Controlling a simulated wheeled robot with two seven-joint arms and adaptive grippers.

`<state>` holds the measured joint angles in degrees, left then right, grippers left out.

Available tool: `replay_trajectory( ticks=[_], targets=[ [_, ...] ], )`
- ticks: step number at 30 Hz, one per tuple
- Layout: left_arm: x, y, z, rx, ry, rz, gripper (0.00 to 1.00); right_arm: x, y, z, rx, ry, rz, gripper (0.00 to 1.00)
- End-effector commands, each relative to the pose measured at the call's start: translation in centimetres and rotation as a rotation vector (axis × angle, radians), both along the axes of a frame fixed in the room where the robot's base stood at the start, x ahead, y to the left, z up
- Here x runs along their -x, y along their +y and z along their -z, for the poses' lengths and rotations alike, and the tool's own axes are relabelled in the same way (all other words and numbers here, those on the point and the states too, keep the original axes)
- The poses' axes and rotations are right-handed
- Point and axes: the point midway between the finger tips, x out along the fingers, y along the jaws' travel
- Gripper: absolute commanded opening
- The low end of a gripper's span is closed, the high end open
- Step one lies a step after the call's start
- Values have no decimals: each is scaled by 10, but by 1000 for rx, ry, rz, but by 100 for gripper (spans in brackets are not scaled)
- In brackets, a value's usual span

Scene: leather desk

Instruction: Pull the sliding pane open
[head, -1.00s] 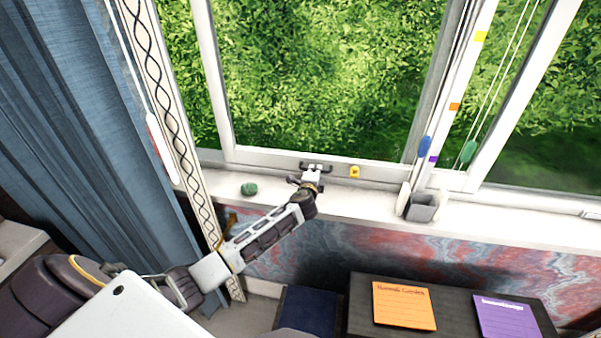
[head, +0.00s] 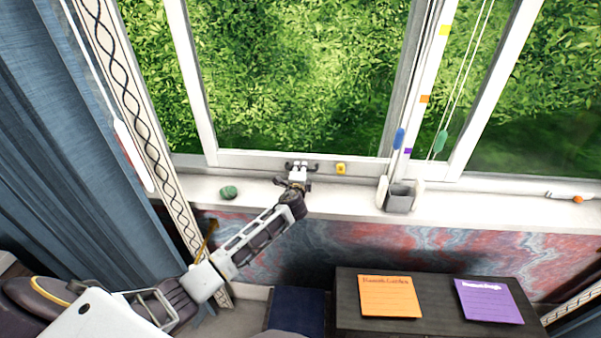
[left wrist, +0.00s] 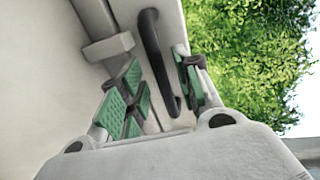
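The sliding pane is a white-framed window pane (head: 250,159) in the middle of the head view, with green foliage behind the glass. A dark bar handle (head: 314,167) is on its lower rail; it also shows in the left wrist view (left wrist: 151,42). My left gripper (head: 298,172) is at this handle, partly covering it. In the left wrist view, the green-padded fingers of the left gripper (left wrist: 165,95) stand apart, with the handle between them, closer to the right finger. A gap shows between the handle and the left finger. My right gripper is not in view.
A green stone-like object (head: 229,192) and a grey cup (head: 400,199) stand on the white sill (head: 340,197). A yellow piece (head: 341,168) is on the rail right of the handle. A dark cabinet (head: 345,300) with orange and purple notes stands below. A blue curtain (head: 50,150) hangs left.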

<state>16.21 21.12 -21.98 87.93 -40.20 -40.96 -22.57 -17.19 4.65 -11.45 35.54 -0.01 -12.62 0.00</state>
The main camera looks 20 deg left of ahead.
Motion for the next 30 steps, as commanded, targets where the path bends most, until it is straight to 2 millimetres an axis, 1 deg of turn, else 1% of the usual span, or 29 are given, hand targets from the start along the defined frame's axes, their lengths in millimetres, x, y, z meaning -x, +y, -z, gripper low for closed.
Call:
replay_trajectory(
  ticks=[8,14,20,30],
  targets=[
    [1,-1,-1,1,-2,2,33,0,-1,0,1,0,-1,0],
    [8,-3,-3,1,-2,2,33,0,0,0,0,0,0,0],
    [22,-8,-5,0,-2,2,33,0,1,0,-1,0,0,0],
    [54,-18,-11,1,0,2,33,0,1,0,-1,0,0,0]
  ],
)
